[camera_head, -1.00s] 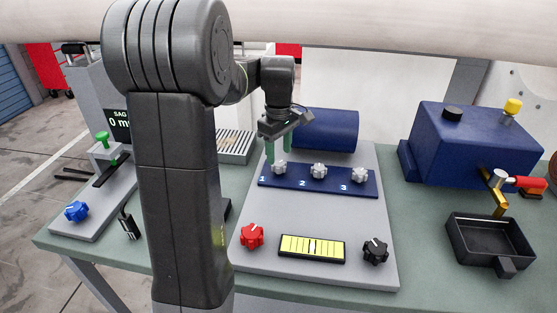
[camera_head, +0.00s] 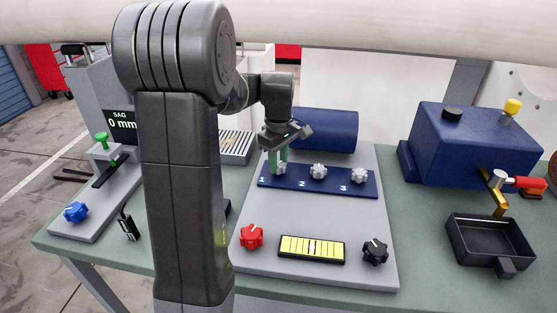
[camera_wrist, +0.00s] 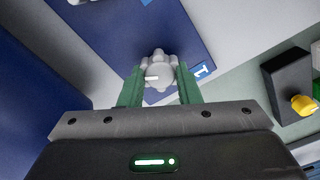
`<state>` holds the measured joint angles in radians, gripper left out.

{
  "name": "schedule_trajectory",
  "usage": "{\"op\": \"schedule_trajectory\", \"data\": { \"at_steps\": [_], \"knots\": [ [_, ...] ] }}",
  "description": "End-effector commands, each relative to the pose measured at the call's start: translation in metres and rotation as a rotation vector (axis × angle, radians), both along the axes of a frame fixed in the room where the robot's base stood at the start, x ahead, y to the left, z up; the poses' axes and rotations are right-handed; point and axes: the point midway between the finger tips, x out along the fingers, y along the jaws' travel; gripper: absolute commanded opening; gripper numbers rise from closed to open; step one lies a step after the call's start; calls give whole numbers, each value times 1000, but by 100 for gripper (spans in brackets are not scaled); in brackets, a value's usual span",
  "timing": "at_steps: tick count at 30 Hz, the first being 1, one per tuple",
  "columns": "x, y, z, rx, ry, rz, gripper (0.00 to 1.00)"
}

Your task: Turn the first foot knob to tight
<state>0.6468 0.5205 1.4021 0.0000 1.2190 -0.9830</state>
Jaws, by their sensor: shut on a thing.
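The first foot knob (camera_head: 281,168) is a light grey lobed knob at the left end of the blue numbered strip (camera_head: 300,187), by the printed 1. It also shows in the wrist view (camera_wrist: 159,72), with a white pointer line toward the picture's left. My gripper (camera_head: 277,165) has its green fingers down around this knob and is shut on it. In the wrist view the two fingers (camera_wrist: 159,85) stand on either side of the knob. The fingers partly hide the knob in the head view.
Two like knobs, 2 (camera_head: 318,171) and 3 (camera_head: 358,174), stand to the right on the strip. A blue cylinder (camera_head: 325,130) lies close behind. A red knob (camera_head: 251,236), a yellow level gauge (camera_head: 311,248) and a black knob (camera_head: 375,250) are at the front of the grey plate (camera_head: 330,275).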

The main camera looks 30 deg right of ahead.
Motion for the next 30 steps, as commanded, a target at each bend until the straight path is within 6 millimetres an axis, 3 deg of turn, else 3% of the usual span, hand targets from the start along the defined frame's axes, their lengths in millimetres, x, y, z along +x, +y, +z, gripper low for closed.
{"op": "schedule_trajectory", "data": {
  "at_steps": [11, 30],
  "knots": [
    [0, 0, 2, 1, 1, -143, 7],
    [0, 0, 2, -1, 0, -732, 7]
  ]
}}
